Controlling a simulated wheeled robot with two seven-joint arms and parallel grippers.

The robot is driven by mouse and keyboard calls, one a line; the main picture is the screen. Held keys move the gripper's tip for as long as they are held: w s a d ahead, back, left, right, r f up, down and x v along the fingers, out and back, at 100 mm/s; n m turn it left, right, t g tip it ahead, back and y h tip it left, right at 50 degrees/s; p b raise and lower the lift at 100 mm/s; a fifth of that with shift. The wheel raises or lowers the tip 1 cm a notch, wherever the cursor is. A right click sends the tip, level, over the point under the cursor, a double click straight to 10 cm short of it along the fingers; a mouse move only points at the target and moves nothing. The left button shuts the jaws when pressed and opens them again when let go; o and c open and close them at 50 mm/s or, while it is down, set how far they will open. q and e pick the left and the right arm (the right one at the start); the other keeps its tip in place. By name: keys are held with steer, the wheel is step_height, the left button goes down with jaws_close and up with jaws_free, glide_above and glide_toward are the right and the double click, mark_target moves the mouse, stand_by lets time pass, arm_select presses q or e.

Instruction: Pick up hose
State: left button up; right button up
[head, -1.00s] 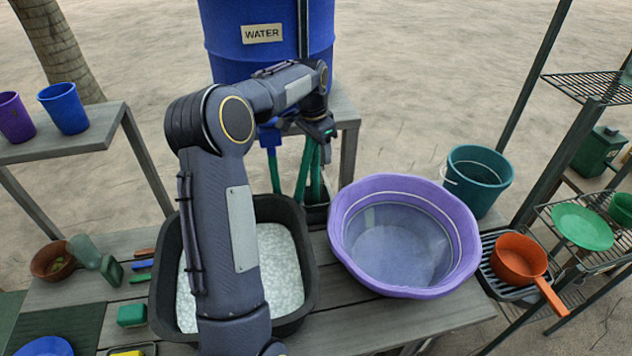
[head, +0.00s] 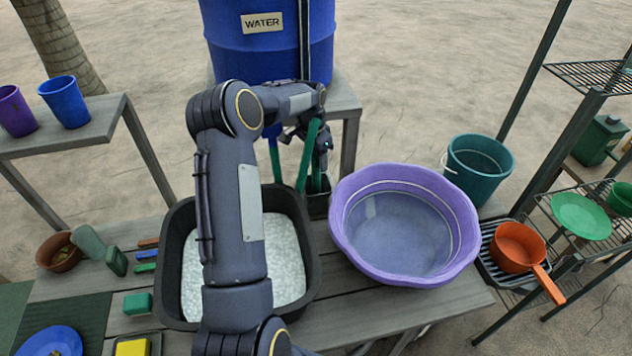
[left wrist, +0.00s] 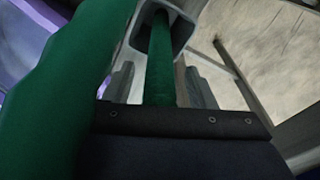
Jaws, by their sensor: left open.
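The green hose (head: 306,160) hangs in front of the blue water barrel (head: 265,50), and its lower end goes into a small dark holder (head: 317,205). My left gripper (head: 318,145) is at the upright hose, below the barrel. In the left wrist view, the open left gripper (left wrist: 160,90) has one finger on each side of a stretch of hose (left wrist: 160,50). Another stretch of green hose passes close to the camera at the left. Whether the fingers touch the hose cannot be told. My right gripper is not in view.
A black tub (head: 172,270) with pale contents stands under my left arm. A purple basin (head: 450,265) is to its right, with a teal bucket (head: 478,170) behind. An orange pan (head: 515,247) lies on a rack. Cups stand on the left shelf (head: 70,130).

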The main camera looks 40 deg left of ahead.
arm_select(q)
steer(key=c, duration=1)
steer(key=shift+o, duration=0.2)
steer(key=shift+r, duration=0.15)
step_height(320, 180, up, 10)
steer(key=shift+f+b, duration=0.25)
steer(key=shift+b, duration=0.2)
step_height(320, 180, up, 10)
steer(key=p, duration=0.9)
steer(key=shift+r, duration=0.15)
